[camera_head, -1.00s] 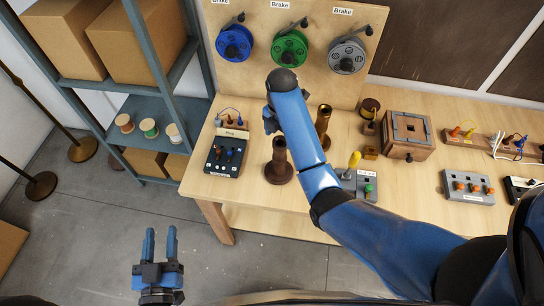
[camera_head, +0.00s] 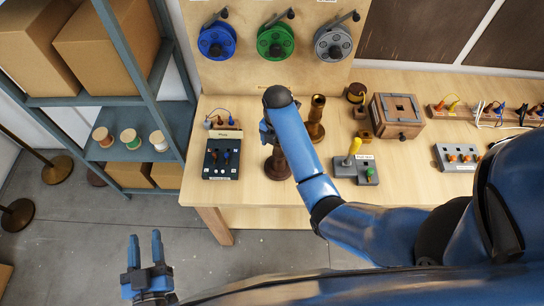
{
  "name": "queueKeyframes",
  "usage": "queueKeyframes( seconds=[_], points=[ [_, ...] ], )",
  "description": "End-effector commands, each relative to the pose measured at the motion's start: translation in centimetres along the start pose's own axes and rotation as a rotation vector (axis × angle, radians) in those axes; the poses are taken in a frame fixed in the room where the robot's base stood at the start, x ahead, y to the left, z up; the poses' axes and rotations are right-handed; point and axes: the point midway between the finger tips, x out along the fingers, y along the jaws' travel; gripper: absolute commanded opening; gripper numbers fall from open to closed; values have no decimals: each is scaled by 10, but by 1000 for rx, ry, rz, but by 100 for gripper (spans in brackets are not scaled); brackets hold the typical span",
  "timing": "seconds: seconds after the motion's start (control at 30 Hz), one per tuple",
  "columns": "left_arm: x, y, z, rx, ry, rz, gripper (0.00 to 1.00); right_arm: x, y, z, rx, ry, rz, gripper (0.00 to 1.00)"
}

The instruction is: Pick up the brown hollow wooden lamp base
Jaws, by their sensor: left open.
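The brown wooden lamp base (camera_head: 278,168) stands upright on the table, near its front edge. My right arm crosses in front of it and hides its top. My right gripper (camera_head: 265,133) is at the upper part of the lamp base, mostly hidden behind my arm. I cannot tell whether its fingers touch the base or how far they are apart. My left gripper (camera_head: 145,252) is open and empty, low at the left over the floor, away from the table.
A brass lamp base (camera_head: 316,120) stands just behind, to the right. A black switch box (camera_head: 221,158) is left of the wooden base. A grey box with a yellow lever (camera_head: 355,168) and a wooden crate-like block (camera_head: 396,116) are to the right. Reels hang on the board behind.

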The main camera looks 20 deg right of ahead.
Motion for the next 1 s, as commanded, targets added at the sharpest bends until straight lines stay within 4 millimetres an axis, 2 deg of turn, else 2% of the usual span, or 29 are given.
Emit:
queueKeyframes(
  seconds=[0.13,0.63,1.0],
  points=[
    [0,0,0,0,-1,-1,43,0,0,0,1,0,-1,76],
    [0,0,0,0,-1,-1,43,0,0,0,0,1,0,0],
    [0,0,0,0,-1,-1,43,-1,0,0,1,-1,1,0]
  ],
)
